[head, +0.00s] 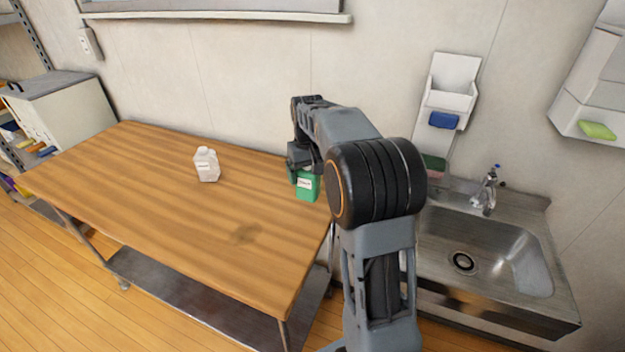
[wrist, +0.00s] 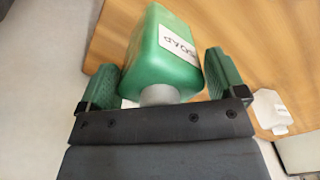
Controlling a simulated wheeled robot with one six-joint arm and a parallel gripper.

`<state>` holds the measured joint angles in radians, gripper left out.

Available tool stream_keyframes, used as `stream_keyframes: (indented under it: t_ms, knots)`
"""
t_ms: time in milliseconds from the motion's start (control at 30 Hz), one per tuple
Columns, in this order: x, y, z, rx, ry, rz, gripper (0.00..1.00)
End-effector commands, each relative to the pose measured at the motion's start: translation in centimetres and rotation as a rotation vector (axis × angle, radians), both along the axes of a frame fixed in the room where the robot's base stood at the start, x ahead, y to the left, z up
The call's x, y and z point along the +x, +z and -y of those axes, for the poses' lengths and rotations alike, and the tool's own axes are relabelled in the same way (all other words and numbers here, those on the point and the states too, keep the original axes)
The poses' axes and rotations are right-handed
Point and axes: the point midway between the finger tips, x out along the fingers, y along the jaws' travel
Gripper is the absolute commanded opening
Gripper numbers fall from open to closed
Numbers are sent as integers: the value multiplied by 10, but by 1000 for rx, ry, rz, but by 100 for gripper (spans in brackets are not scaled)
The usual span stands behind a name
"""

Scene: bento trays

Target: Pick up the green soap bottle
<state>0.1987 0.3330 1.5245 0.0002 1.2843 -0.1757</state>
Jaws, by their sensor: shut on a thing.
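The green soap bottle (head: 307,187) has a white label and hangs under my gripper at the right end of the wooden table in the head view. In the wrist view the green soap bottle (wrist: 165,55) sits between the two green finger pads, its pale neck toward the palm. My gripper (wrist: 165,85) is shut on the bottle. In the head view my gripper (head: 303,163) is partly hidden by my arm. I cannot tell from these frames whether the bottle's base touches the table.
A white bottle (head: 206,164) stands on the wooden table (head: 150,195), left of the gripper. A steel sink (head: 500,245) is to the right, with a wall dispenser (head: 452,75) above it. The table's front and left are clear.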

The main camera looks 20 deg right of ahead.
Motion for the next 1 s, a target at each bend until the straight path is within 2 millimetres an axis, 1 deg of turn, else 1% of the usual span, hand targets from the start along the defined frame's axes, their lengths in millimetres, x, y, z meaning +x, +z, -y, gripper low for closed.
stream_keyframes:
  t_ms: [33, 233, 300, 400, 600, 800, 1000]
  knots:
    - [-1, 12, -8, -1, 5, 6, 57]
    - [-8, 50, -40, -1, 5, 6, 57]
    - [-11, 54, -57, 0, 7, 4, 57]
    - [-15, 64, -77, 0, 5, 3, 57]
    - [-22, 77, -106, 0, 3, 2, 57]
    - [-24, 83, -121, 0, 1, 2, 57]
    - [-25, 85, -125, 0, 0, 1, 57]
